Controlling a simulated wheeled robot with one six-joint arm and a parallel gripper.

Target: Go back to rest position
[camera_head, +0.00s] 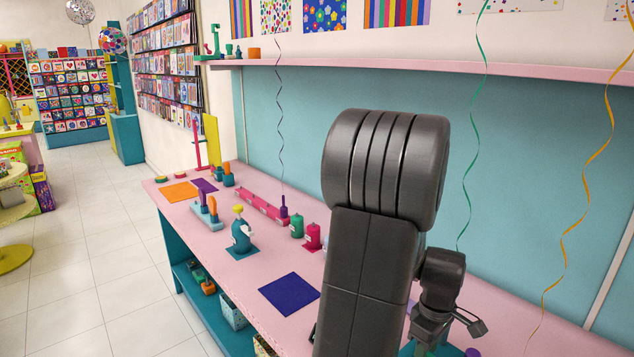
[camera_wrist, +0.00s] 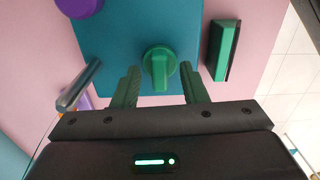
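My gripper (camera_head: 447,322) hangs at the end of my dark arm, low over the right part of the pink counter (camera_head: 500,305) in the head view. In the wrist view my gripper (camera_wrist: 160,88) is open, its two fingers apart. A green knob-like piece (camera_wrist: 158,65) on a teal plate (camera_wrist: 110,40) shows between the fingertips, with a gap on each side. I cannot tell how far it is below them. No object is held. My arm hides part of the counter in the head view.
Green and crimson small tanks (camera_head: 312,236), a teal bottle (camera_head: 240,237) and a navy square (camera_head: 289,293) are on the counter. A pink shelf (camera_head: 440,71) runs along the wall above. Green (camera_head: 474,130) and orange (camera_head: 565,240) ribbons hang near my arm. Tiled floor (camera_head: 90,250) is free at left.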

